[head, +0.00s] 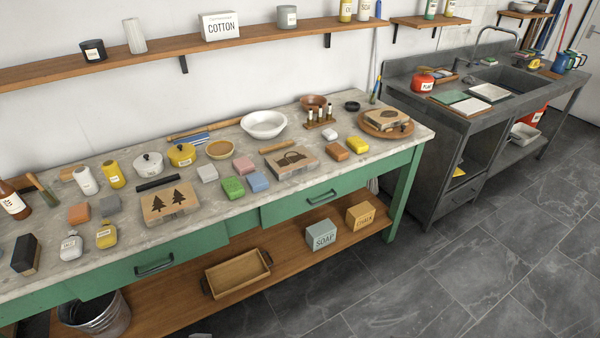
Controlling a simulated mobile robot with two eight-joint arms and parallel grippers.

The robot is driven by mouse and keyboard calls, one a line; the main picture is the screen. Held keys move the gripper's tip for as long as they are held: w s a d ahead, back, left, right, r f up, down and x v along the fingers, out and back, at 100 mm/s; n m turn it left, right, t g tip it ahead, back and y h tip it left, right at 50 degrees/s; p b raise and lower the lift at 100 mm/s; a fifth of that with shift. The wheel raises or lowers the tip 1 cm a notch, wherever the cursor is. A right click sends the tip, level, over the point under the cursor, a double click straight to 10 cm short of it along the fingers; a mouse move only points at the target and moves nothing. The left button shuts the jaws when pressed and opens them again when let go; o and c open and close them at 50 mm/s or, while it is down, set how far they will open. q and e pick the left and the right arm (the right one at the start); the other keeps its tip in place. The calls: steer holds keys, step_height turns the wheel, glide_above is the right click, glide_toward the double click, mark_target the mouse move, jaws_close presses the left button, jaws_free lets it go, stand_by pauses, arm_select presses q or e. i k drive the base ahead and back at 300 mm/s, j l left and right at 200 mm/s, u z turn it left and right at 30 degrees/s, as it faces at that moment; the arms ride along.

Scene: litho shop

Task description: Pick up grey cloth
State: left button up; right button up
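No item is clearly readable as a grey cloth. A small dark grey block-like piece (109,206), perhaps a folded cloth or a sponge, lies on the stone-topped green table (330,176) at the left, beside an orange piece (78,213). Neither of my grippers is in view.
Bottles, pots, bowls and a tree-printed block (170,204) crowd the tabletop. A wooden tray (237,275) and two boxes, one marked SOAP (321,235), stand on the lower shelf. A grey sink bench (450,125) is at the right. The tiled floor in front is clear.

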mark_target(110, 205)
steer(key=u, duration=1.45)
